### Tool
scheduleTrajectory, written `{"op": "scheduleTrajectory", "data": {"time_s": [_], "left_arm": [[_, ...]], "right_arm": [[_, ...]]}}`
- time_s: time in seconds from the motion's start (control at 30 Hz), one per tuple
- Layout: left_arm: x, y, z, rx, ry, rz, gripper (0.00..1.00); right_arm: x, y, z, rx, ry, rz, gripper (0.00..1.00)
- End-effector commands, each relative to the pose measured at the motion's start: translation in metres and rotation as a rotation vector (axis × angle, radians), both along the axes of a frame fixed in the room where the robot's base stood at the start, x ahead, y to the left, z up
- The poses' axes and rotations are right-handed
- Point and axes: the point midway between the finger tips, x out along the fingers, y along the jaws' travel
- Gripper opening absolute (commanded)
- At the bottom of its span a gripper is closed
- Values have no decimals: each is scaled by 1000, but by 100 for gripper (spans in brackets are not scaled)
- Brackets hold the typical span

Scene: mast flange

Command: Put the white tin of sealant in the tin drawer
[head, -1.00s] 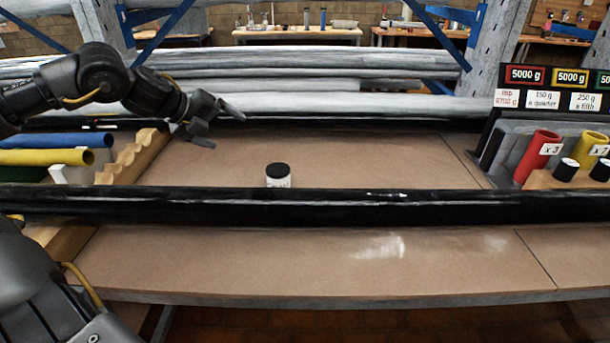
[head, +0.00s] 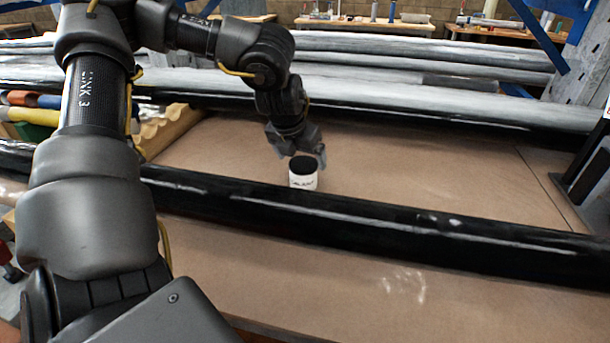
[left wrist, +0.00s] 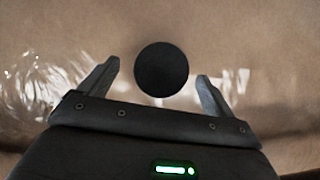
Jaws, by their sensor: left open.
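The white tin (head: 303,180) with a black lid stands upright on the brown board behind the front black pipe. In the left wrist view its round black lid (left wrist: 161,69) shows from above, between and slightly beyond the fingertips. My left gripper (head: 298,143) is just above and behind the tin, pointing down. It is open, with one finger on each side of the lid in the left wrist view (left wrist: 158,74), and a gap shows on both sides. The tin drawer is not seen in these frames. My right gripper is not in view.
The long black pipe (head: 380,217) crosses in front of the tin. Grey pipes (head: 400,85) lie behind the board. A notched wooden rack (head: 170,130) with coloured tubes stands at left. The board (head: 440,165) right of the tin is clear.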

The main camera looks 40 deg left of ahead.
Motion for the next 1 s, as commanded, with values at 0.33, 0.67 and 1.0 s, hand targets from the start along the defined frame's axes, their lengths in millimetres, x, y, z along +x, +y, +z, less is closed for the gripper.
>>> {"op": "scheduleTrajectory", "data": {"time_s": [0.33, 0.67, 1.0], "left_arm": [[6, 1, -19, -1, 2, 1, 90], [20, 3, -53, -1, -1, 1, 90], [20, 3, -54, -1, -2, 1, 75]], "right_arm": [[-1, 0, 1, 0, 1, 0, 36], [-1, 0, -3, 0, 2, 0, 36], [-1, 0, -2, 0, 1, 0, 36]]}}
